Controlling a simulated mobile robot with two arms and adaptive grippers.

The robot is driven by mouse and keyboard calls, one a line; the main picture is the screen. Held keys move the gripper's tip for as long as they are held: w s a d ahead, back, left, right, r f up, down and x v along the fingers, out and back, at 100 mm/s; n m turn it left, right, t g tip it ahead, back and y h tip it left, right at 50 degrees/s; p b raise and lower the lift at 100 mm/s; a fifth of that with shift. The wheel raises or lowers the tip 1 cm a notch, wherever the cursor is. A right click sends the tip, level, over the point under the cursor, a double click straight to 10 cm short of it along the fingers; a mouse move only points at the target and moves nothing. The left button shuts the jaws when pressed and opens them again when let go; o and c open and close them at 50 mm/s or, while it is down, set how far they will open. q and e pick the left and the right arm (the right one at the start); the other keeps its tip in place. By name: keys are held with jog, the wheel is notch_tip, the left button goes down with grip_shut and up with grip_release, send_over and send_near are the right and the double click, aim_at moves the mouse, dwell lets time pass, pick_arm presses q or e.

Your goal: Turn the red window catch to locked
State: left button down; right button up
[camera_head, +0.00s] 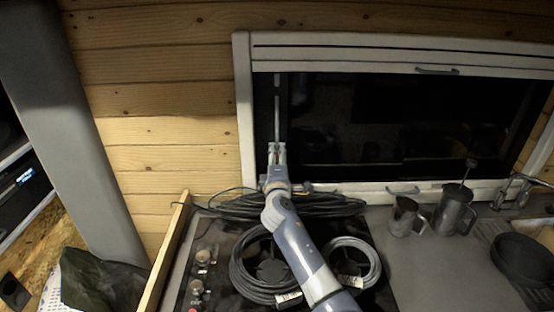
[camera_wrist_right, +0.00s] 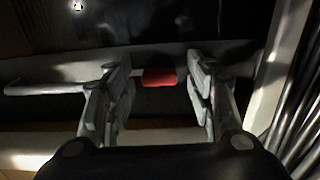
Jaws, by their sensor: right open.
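The red window catch (camera_wrist_right: 159,78) shows between the two fingers of my right gripper (camera_wrist_right: 158,90) in the right wrist view, with a gap to the finger on each side. My right gripper (camera_head: 277,148) is open and reaches up to the window's lower left area. Whether the catch touches anything cannot be told. My left gripper is not in view.
Coiled dark cables (camera_head: 300,205) lie below the window, and grey cable coils (camera_head: 352,262) lie on the hob. A metal jug (camera_head: 404,217) and a taller pot (camera_head: 454,210) stand to the right, near a black pan (camera_head: 524,262). A wooden edge (camera_head: 168,250) borders the left.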

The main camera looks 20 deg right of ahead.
jog(key=c, duration=1.1)
jog(key=shift+o, duration=0.2)
jog(key=shift+n, duration=0.4)
jog(key=n+p, duration=0.2)
jog(key=n, duration=0.1)
jog(key=shift+r+n, duration=0.15)
jog(key=shift+n, duration=0.25)
jog(key=n+p, duration=0.2)
jog(key=n, duration=0.2)
jog(key=n+p, duration=0.3)
jog(key=n, duration=0.2)
jog(key=shift+n, duration=0.4)
jog(key=shift+n+p, duration=0.9)
jog(key=shift+n, duration=0.9)
